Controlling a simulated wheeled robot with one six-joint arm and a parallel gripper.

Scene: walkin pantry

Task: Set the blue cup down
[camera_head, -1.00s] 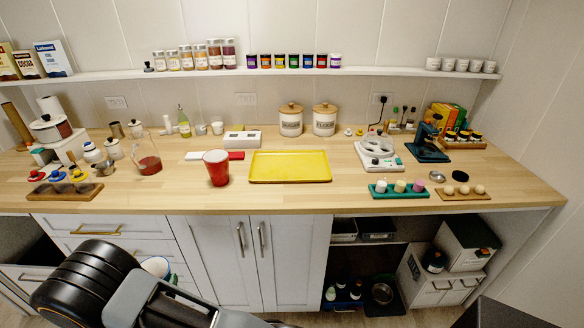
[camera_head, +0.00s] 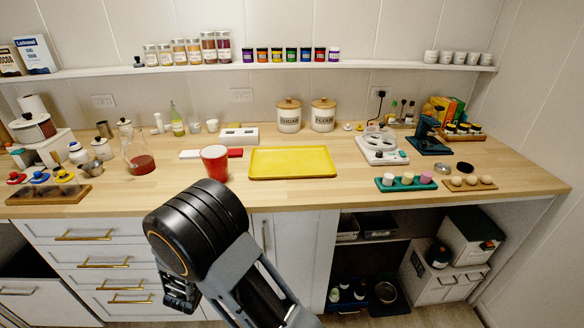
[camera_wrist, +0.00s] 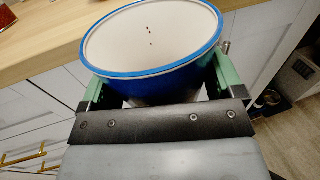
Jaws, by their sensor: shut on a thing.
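The blue cup (camera_wrist: 150,40) fills the upper middle of the wrist view. It has a blue rim and a white inside with a few small dark specks. My gripper (camera_wrist: 160,88) is shut on it, with one green finger on each side. The cup is held in front of the drawers and cabinet doors, off the counter. In the head view my black and grey arm stands before the cabinet front, and the cup and fingers are hidden behind it.
The wooden counter (camera_head: 330,192) bears a yellow tray (camera_head: 292,163), bare on top, and a red cup (camera_head: 214,162) at its left. A glass jug (camera_head: 137,155) stands further left. A teal holder (camera_head: 407,184) and a wooden egg holder (camera_head: 468,184) are at right.

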